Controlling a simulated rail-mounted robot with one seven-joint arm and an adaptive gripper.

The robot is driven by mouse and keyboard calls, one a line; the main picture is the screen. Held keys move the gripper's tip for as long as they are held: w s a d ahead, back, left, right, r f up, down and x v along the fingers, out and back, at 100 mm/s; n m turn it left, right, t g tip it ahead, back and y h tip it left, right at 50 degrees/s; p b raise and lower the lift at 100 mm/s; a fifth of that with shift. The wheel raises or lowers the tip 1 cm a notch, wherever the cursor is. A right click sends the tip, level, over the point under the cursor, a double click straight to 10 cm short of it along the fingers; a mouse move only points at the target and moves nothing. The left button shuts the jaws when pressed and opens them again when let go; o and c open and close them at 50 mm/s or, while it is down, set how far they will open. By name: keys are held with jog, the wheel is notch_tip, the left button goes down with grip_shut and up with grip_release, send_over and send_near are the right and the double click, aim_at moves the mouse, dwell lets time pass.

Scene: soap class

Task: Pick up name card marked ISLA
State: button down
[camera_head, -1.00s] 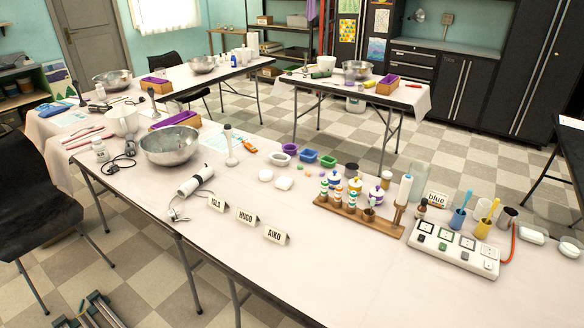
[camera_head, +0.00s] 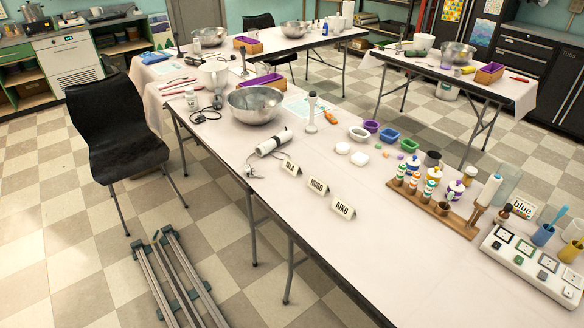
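The name card marked ISLA (camera_head: 290,167) stands tent-like near the front edge of the white-covered table. It is the leftmost of three cards in a slanting row. The HUGO card (camera_head: 318,186) and the AIKO card (camera_head: 343,208) stand to its right, apart from it. A white cylindrical hand tool (camera_head: 273,142) with a cord lies just behind and to the left of the ISLA card. My gripper is not in view.
A metal bowl (camera_head: 255,105) stands behind the cards. A wooden rack of small bottles (camera_head: 433,210) and a white switch panel (camera_head: 535,265) are on the right. The table front (camera_head: 400,280) is clear. A black chair (camera_head: 112,125) and grey floor rails (camera_head: 178,280) are at left.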

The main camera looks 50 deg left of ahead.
dwell(0.4)
grip_release()
dwell(0.4)
